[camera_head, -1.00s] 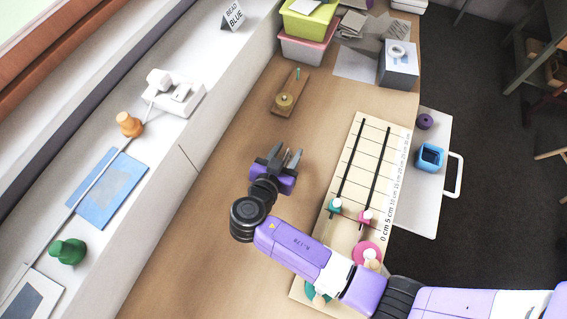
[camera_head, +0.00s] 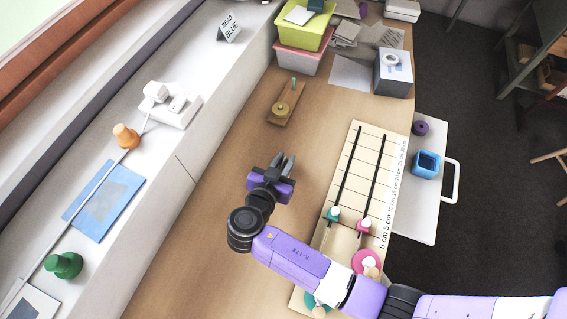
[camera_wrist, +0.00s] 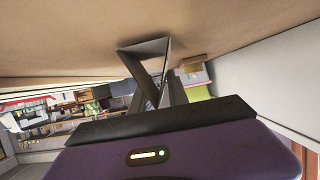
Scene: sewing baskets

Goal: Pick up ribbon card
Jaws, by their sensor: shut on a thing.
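My gripper (camera_head: 284,163) is low over the bare wood left of the ruled board. Its two dark fingers are close together and point toward the back of the table. In the wrist view the fingers (camera_wrist: 158,85) make a narrow angular shape against the tabletop. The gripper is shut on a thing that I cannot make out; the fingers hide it. I cannot pick out a ribbon card with certainty in either view.
The ruled board (camera_head: 366,175) with pink and teal pieces lies to the right. A small wooden base with a brass disc (camera_head: 281,108) stands beyond my gripper. Stacked baskets (camera_head: 303,36) and a grey box (camera_head: 394,75) are at the back. A white ledge (camera_head: 165,185) runs along the left.

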